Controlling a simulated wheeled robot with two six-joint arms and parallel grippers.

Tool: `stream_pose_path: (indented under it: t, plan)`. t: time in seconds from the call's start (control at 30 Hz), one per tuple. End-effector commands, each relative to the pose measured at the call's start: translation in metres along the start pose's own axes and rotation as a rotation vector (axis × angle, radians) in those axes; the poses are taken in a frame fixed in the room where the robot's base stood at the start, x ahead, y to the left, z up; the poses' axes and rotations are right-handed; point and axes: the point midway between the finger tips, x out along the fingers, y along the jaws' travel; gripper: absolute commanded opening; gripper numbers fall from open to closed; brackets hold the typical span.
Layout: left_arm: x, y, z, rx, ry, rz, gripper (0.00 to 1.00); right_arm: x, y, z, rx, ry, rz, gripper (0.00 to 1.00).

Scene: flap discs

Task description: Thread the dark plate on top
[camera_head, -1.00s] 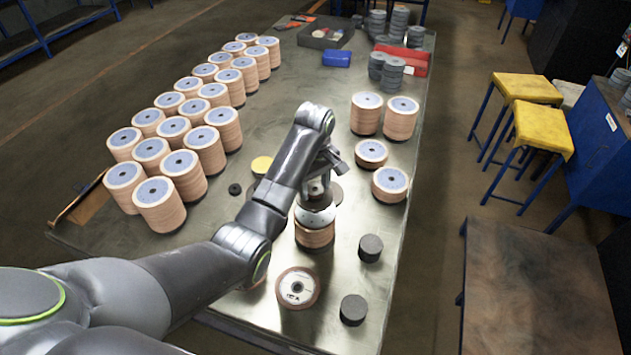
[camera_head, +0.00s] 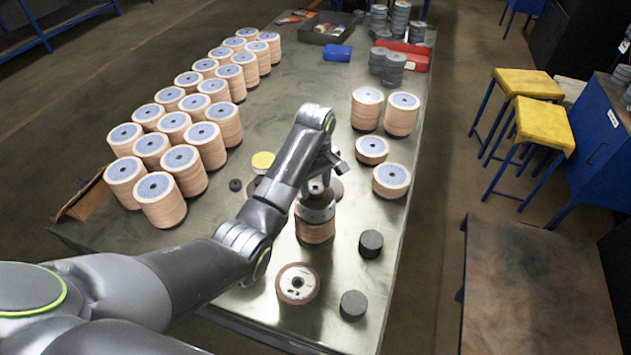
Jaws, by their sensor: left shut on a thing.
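My left gripper (camera_head: 318,186) is above a stack of tan flap discs (camera_head: 315,232) in the middle of the table. It is shut on what looks like the dark plate (camera_head: 315,213), a grey round piece right over the stack. The arm and gripper hide much of it, and I cannot tell whether it rests on the discs or is just above them. The spindle is hidden. My right gripper is not in view.
A loose disc (camera_head: 297,284) and two dark cylinders (camera_head: 371,243) (camera_head: 353,305) lie near the stack. Tan stacks stand in rows at left (camera_head: 160,200) and a few at right (camera_head: 391,180). A yellow-topped piece (camera_head: 263,161) is behind my arm. Bare table (camera_head: 300,90) lies farther back.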

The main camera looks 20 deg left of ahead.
Motion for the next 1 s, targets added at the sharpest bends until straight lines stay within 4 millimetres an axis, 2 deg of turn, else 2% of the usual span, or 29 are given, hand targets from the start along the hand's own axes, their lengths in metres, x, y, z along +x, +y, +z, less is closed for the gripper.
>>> stream_pose_path:
  t: [0.63, 1.0]
  plan:
    - [0.015, 0.000, 0.000, 0.000, 0.001, 0.001, 0.10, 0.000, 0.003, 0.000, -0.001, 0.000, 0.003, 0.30]
    - [0.016, 0.000, 0.000, 0.000, 0.001, 0.001, 0.10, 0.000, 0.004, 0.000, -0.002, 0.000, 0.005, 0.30]
